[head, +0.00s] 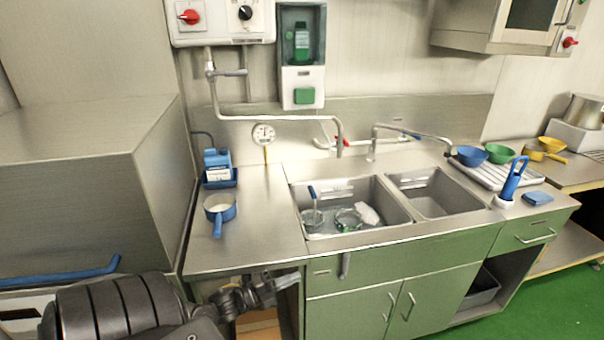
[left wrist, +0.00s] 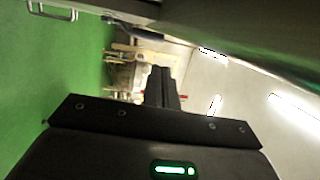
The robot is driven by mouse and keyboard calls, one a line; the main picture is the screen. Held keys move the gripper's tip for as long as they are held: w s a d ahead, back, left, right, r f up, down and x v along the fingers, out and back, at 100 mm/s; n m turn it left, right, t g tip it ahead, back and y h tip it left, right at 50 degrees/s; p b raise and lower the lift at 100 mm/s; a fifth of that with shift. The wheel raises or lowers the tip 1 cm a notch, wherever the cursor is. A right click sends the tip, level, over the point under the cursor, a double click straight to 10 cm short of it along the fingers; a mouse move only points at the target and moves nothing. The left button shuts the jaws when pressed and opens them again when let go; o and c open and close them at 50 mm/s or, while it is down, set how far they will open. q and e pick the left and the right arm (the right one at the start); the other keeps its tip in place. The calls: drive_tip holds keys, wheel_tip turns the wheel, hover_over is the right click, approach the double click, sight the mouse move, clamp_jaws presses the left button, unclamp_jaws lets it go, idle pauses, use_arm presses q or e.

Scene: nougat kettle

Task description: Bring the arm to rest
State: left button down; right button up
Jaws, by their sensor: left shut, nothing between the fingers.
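My left arm comes in at the lower left of the head view. Its gripper (head: 278,287) is in front of the counter's front edge, left of the sink cabinet doors. In the left wrist view the fingers (left wrist: 162,82) are together, with nothing held between them. My right gripper shows in neither view.
The steel counter (head: 263,215) carries a blue-handled pan (head: 219,209) and a blue bottle. The double sink (head: 432,192) holds a green-rimmed item. A large steel housing (head: 75,190) stands left. Green floor (head: 560,300) is open at right.

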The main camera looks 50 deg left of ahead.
use_arm(q)
drive_tip(key=shift+w, duration=0.1)
drive_tip(key=s+a+f+n+g+y, duration=0.1)
drive_tip(key=s+f+n+g+y, duration=0.2)
drive_tip(key=f, duration=0.7)
drive_tip(key=s+f+n+g+y, duration=0.2)
drive_tip(key=s+f+n, duration=0.3)
drive_tip(key=f, duration=0.5)
drive_tip(key=s+a+f+n+g+y, duration=0.1)
drive_tip(key=s+f+n+g+y, duration=0.2)
drive_tip(key=f, duration=0.7)
drive_tip(key=s+d+f+n+g, duration=0.2)
drive_tip(key=s+d+f, duration=0.3)
drive_tip(key=s, duration=0.3)
drive_tip(key=s+d+f+n+g+h, duration=0.1)
drive_tip(key=s+d+f+n+g, duration=0.2)
drive_tip(key=s+d, duration=0.5)
drive_tip(key=s+d+f+n+g, duration=0.3)
drive_tip(key=s+d+f, duration=0.3)
drive_tip(key=s+f, duration=0.2)
drive_tip(key=shift+s+d+g+h, duration=0.3)
drive_tip(key=shift+g, duration=0.1)
